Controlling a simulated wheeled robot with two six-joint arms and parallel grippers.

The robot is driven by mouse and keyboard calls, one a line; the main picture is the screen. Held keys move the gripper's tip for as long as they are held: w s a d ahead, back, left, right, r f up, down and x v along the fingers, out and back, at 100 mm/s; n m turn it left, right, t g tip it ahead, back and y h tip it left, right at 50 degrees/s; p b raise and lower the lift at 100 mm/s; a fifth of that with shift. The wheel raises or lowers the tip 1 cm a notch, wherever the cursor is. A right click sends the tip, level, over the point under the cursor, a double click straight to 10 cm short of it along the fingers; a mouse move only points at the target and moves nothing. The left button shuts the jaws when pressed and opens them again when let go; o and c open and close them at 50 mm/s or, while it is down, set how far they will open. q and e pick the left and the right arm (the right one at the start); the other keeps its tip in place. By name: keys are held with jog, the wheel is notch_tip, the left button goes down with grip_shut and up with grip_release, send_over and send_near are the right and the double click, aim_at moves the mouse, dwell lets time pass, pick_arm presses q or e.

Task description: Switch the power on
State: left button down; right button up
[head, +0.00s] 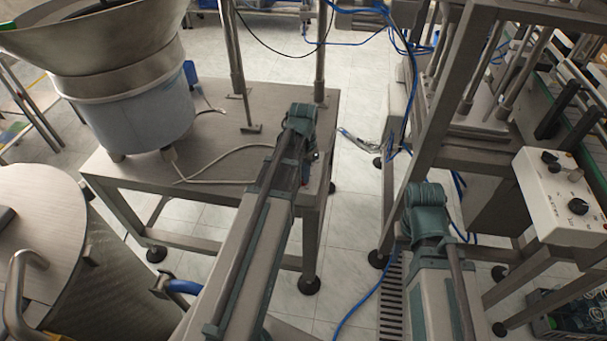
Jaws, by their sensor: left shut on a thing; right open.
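My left arm reaches up over the near right corner of the steel feeder table (222,128), and its teal joint is above the tabletop. The fingers of my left gripper are not visible. A small red and blue detail shows at the table's edge beside this arm; I cannot tell what it is. My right arm rises at the lower middle right, and its gripper is not visible either. A white control box (546,180) with black knobs (577,206) is at the right. I cannot tell which control is the power switch.
A bowl feeder (138,116) stands on the feeder table, with a pale cable across the top. A round metal vessel (105,262) is at the lower left. A steel frame machine (440,110) stands at the right. Tiled floor (348,215) with blue hoses lies between table and machine.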

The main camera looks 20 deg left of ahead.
pick_arm(q)
jog(key=c, duration=0.9)
grip_release()
jog(key=shift+r, duration=0.15)
notch_tip(320, 180, up, 14)
jog(key=p, duration=1.3)
jog(key=shift+f+p, duration=0.2)
jog(key=shift+p, duration=0.2)
jog(key=shift+m+y, duration=0.3)
jog(key=shift+y, duration=0.3)
jog(key=s+d, duration=0.4)
jog(key=d, duration=0.3)
jog(key=s+d, duration=0.5)
jog(key=d, duration=0.2)
jog(key=s+d, duration=0.4)
jog(key=d, duration=0.4)
jog(key=shift+s+d, duration=0.1)
jog(key=shift+s, duration=0.25)
